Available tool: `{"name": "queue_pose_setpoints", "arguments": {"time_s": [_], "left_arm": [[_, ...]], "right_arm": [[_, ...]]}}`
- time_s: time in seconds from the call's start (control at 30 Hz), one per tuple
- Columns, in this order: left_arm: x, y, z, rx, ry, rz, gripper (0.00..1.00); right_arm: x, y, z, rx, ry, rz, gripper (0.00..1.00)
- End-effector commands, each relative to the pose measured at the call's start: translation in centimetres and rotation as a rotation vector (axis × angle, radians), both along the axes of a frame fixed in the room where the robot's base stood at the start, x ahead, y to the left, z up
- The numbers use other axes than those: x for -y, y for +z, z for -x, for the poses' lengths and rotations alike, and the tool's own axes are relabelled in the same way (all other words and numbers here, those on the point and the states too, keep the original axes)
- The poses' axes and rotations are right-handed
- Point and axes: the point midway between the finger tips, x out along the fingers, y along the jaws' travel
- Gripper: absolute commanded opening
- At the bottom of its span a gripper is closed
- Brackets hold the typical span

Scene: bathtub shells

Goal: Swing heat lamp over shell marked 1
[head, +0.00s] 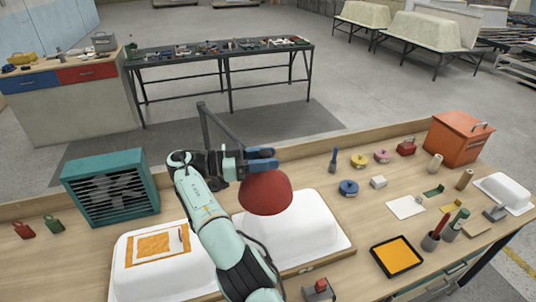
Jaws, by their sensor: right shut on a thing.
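In the picture the shade overlaps the back left part of the right white shell (318,228). My right arm hides the gap between the shells and parts of both. I cannot read a number on either shell. My left gripper is out of view.
A teal slatted heater box (110,187) stands behind the left shell. To the right are tape rolls (348,188), an orange toolbox (458,138), a black tray with orange contents (396,256) and a tool cup (431,241). A small red-topped object (321,288) sits at the front.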

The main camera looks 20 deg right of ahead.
Motion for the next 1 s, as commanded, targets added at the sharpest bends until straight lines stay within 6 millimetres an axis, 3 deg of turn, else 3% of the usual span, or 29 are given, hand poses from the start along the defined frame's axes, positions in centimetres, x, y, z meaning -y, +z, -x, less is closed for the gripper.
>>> {"name": "queue_pose_setpoints", "arguments": {"time_s": [0.47,0.5,0.53,1.0], "left_arm": [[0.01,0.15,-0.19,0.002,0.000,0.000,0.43],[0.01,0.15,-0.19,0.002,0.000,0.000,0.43],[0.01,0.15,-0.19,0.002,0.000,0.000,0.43],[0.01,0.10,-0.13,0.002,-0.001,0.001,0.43]], "right_arm": [[-0.11,0.27,0.00,0.005,-0.004,0.003,0.00],[-0.10,0.27,-0.01,0.005,-0.004,0.003,0.46],[-0.11,0.27,-0.01,0.005,-0.004,0.002,0.56],[-0.03,0.07,0.00,0.001,-0.006,0.001,0.59]]}}
